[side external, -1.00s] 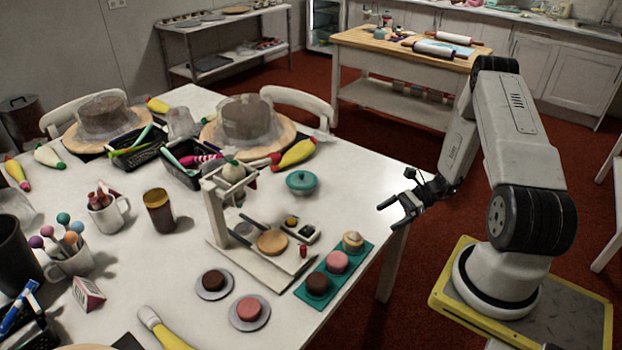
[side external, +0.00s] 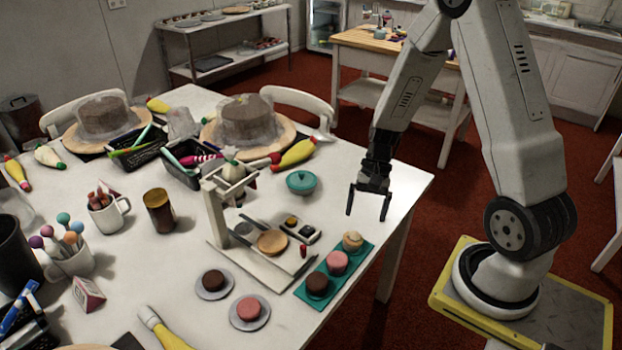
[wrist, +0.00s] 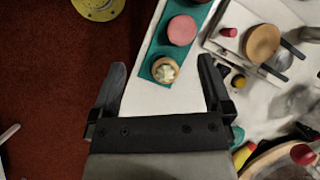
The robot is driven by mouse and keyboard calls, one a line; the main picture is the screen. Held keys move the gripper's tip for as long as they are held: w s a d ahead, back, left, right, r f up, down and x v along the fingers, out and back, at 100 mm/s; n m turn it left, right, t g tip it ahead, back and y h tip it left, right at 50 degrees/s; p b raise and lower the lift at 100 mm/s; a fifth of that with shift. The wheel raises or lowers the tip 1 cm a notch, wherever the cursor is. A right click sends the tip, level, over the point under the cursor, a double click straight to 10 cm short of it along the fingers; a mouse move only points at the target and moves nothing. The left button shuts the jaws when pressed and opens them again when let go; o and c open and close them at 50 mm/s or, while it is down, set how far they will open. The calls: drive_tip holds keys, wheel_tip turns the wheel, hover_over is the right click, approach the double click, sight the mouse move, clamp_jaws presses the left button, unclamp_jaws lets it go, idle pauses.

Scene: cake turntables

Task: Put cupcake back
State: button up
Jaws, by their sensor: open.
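A teal tray (side external: 300,291) near the table's right edge holds three cupcakes in a row. They are a cream-topped one (side external: 353,240), a pink one (side external: 337,262) and a dark brown one (side external: 318,285). A brown cupcake (side external: 213,280) and a pink cupcake (side external: 249,307) each sit on a separate small plate left of the tray. My gripper (side external: 368,213) is open and empty, pointing down above the table's right edge, beyond the tray. In the wrist view, the cream-topped cupcake (wrist: 165,70) appears between the fingertips, and the pink one (wrist: 182,30) above it.
A white stand (side external: 216,215) with a round wooden disc (side external: 272,243) is left of the tray. A teal lidded pot (side external: 302,183) stands behind. Mugs, black baskets and wrapped cakes (side external: 246,120) crowd the table's left and back. Bare tabletop lies around the pot's right side.

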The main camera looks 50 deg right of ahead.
drive_tip(key=a+r+n+t+h, duration=0.4)
drive_tip(key=a+r+n, duration=0.4)
drive_tip(key=a+n, duration=0.2)
drive_tip(key=shift+s+r+n+h, duration=0.25)
drive_tip(key=shift+r+n+h, duration=0.1)
drive_tip(key=shift+n+h, duration=0.35)
idle(0.5)
